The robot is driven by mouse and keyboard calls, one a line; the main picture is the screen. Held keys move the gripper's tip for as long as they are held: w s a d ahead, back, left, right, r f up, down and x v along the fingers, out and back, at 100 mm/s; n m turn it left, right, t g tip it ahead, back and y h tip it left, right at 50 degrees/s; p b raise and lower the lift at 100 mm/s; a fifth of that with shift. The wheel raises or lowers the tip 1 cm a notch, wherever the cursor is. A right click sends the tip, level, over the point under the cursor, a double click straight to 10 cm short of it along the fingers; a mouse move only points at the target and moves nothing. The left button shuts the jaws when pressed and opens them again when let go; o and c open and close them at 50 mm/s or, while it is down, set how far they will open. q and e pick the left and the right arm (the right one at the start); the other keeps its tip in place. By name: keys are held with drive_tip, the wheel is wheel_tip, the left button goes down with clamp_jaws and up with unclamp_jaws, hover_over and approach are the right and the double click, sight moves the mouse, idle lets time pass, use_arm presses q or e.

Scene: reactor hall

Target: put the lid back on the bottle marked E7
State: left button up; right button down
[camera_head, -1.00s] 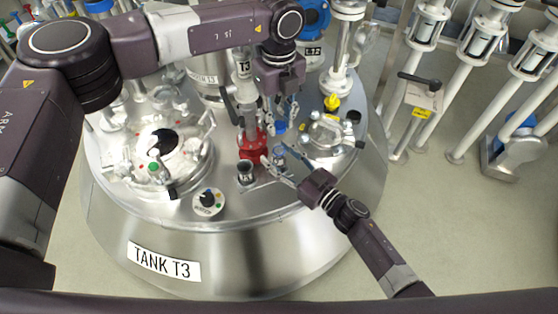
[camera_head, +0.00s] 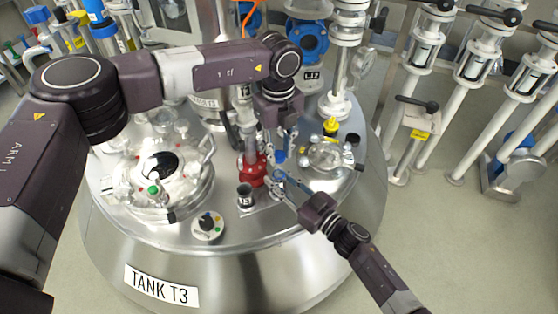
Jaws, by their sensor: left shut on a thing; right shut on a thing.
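My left gripper (camera_head: 281,142) reaches down from above and is shut on a small blue lid (camera_head: 280,157). My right gripper (camera_head: 276,180) comes from the lower right and is shut on a small bluish bottle (camera_head: 283,176) at the tank top. The lid is just above and slightly behind the bottle; I cannot tell whether they touch. The fingers hide part of the bottle, and no mark on it can be read.
A dark open container (camera_head: 245,197) with a white label stands left of the bottle. A red fitting (camera_head: 253,172) is close behind. A round knob (camera_head: 208,226), a glass-covered port (camera_head: 325,157) and a yellow-topped part (camera_head: 331,127) are on the tank top (camera_head: 270,232).

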sight(279, 182)
use_arm(q)
drive_tip(key=shift+f, duration=1.45)
drive_tip(key=shift+f, duration=0.9)
drive_tip(key=shift+f, duration=0.6)
